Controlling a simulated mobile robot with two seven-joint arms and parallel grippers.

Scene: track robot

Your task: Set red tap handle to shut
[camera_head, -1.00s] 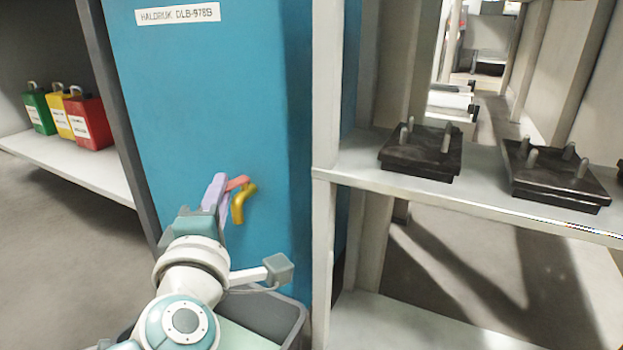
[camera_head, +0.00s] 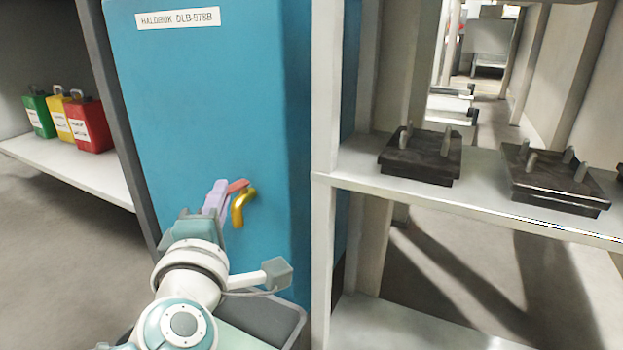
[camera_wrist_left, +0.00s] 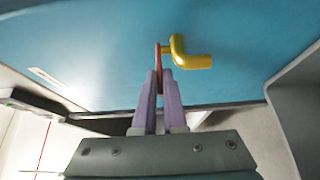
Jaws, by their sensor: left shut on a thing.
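The red tap handle (camera_head: 237,186) sits on the front of the blue cabinet (camera_head: 220,95), just above a bent yellow spout (camera_head: 242,207). My left gripper (camera_head: 217,192), with lilac fingers, is shut on the red handle. In the left wrist view the handle (camera_wrist_left: 158,68) shows as a thin red strip between the fingertips (camera_wrist_left: 159,80), with the yellow spout (camera_wrist_left: 190,57) right beside it. The fingers hide part of the handle. My right gripper is not in view.
A grey bin (camera_head: 290,312) stands below the tap. A pale shelf post (camera_head: 325,120) rises right of the cabinet, with black pegged blocks (camera_head: 420,165) on its shelf. Green, yellow and red canisters (camera_head: 90,126) stand on a shelf at left.

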